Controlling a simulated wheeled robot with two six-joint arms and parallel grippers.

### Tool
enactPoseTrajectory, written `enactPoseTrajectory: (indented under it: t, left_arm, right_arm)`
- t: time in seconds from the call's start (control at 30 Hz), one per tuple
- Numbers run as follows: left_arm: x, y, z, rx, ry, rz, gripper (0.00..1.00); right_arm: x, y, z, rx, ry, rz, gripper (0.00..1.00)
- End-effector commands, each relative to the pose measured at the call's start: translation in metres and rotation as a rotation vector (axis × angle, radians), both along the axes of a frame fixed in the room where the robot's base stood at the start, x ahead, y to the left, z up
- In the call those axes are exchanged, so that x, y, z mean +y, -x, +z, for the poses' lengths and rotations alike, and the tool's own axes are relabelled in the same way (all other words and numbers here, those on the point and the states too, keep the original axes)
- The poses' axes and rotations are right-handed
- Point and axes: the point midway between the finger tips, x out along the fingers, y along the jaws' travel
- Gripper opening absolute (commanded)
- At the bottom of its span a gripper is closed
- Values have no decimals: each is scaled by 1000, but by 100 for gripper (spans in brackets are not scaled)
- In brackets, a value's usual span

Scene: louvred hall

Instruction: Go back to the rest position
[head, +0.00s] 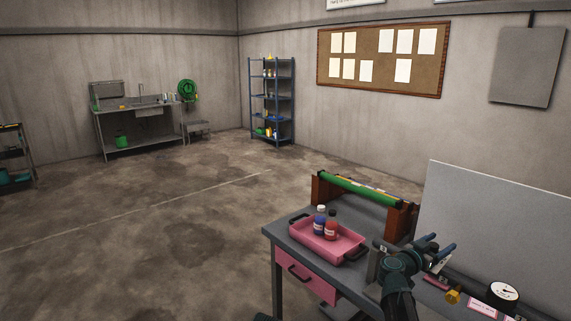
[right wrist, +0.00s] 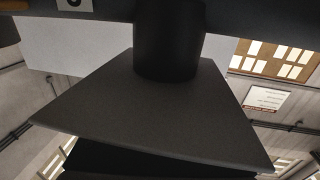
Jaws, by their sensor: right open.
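My right gripper (head: 443,244) is open and shows nothing between its fingers. It is raised over the right part of the workbench (head: 276,236), to the right of the pink tray (head: 347,246). My left gripper is not in the head view. In the right wrist view a dark grey plate and a dark cylinder fill the middle, and I cannot tell what they belong to. The fingertips cannot be made out there.
A blue-labelled bottle (head: 320,220) and a red bottle (head: 332,225) stand in the tray. Behind it is a wooden rack with a green roller (head: 360,190). A pressure gauge (head: 504,292) and white panel (head: 500,215) are at right. The floor at left is clear.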

Motion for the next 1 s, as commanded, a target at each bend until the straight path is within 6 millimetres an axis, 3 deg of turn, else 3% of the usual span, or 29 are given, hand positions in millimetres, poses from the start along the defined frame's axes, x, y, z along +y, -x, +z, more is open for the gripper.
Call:
enactPoseTrajectory:
  t: [0.6, 1.0]
  left_arm:
    - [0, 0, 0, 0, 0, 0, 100]
    - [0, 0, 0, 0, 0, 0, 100]
  right_arm:
    - [-4, 9, 0, 1, 0, -435, 70]
    - [5, 14, 0, 1, 0, -470, 70]
